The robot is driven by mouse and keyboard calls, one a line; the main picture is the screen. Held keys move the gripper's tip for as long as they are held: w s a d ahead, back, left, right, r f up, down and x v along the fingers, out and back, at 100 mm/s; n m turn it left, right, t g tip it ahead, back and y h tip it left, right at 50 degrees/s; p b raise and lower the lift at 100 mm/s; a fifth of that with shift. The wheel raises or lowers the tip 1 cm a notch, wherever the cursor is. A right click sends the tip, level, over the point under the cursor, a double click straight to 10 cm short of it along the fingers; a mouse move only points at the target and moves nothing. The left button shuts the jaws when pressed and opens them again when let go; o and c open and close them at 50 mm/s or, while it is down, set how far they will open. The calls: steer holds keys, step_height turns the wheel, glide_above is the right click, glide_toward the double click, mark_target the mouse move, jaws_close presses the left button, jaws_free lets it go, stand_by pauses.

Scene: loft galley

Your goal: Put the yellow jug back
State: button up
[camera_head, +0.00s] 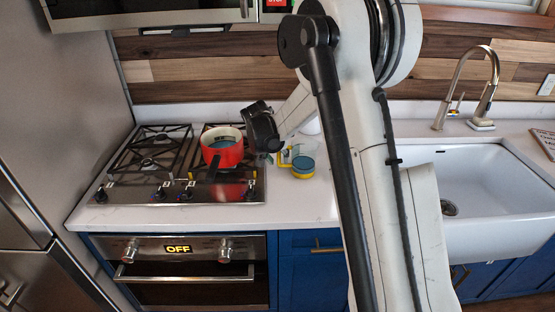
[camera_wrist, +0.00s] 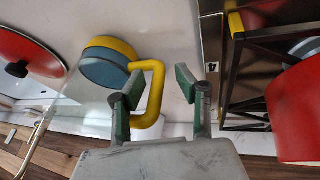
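The yellow jug (camera_head: 303,167) stands on the white counter just right of the stove. It has a yellow rim or base band, a blue part and what look like clear walls. In the wrist view the jug (camera_wrist: 104,68) lies left of centre, with its yellow handle (camera_wrist: 158,76) pointing right. My gripper (camera_wrist: 159,82) is open, its two green-padded fingers apart. The handle shows between them, nearer the left finger, which covers part of it. I cannot tell whether that finger touches the handle. In the head view my arm hides some of the counter behind the jug.
A red pan (camera_head: 222,148) sits on the gas stove (camera_head: 140,185) just left of my gripper. A red lid with a black knob (camera_wrist: 30,60) lies beyond the jug. A white sink (camera_head: 490,185) and tap (camera_head: 468,85) are at right. The front counter (camera_head: 300,205) is clear.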

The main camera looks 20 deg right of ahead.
steer(key=v, duration=1.2)
steer(key=s+a+r+n+t+y, duration=0.15)
steer(key=s+r, duration=0.25)
steer(key=s, duration=0.4)
steer(key=s+a+r+n+y, duration=0.1)
steer(key=s+a+r, duration=0.1)
steer(key=s+r, duration=0.45)
steer(key=s+a+f+n+t+y, duration=0.1)
steer(key=s+a+f, duration=0.1)
steer(key=s, duration=0.8)
steer(key=s+a+f+n+t+y, duration=0.1)
steer(key=s+a+f+n, duration=0.1)
steer(key=s, duration=0.8)
steer(key=shift+s+f+t+b, duration=0.25)
steer(key=shift+s+t+b, duration=0.05)
steer(key=shift+s+t, duration=0.05)
